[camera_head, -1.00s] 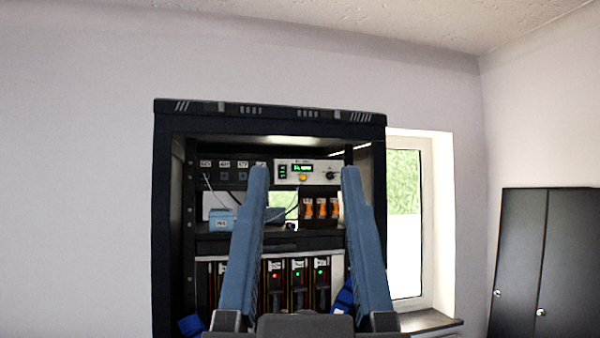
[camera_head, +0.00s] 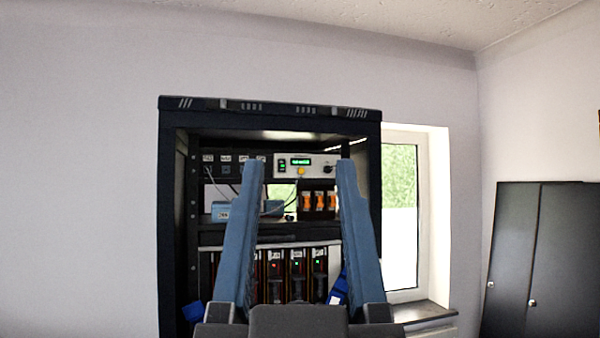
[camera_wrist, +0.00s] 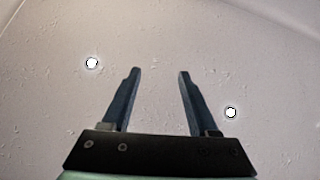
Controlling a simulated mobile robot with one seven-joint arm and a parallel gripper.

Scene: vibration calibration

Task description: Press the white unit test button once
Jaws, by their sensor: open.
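The white unit (camera_head: 318,161) sits in the upper part of an open dark rack (camera_head: 270,104), with a lit green display. A yellow-orange button (camera_head: 301,171) shows on its lower front, and a dark knob is at its right end. My gripper (camera_head: 299,165) is open and empty in front of the rack, its two blue fingers standing up on either side of the unit in the head view. The wrist view shows the open fingers (camera_wrist: 158,71) against the ceiling only. The fingers hide the unit's neighbours and parts of the shelves; no contact with the unit shows.
Orange-fronted modules (camera_head: 319,202) sit below the unit. A light blue box (camera_head: 221,210) and loose cables are at the left. Modules with red and green lights (camera_head: 296,270) fill the lower shelf. A window (camera_head: 402,215) and dark cabinet (camera_head: 535,260) stand at the right.

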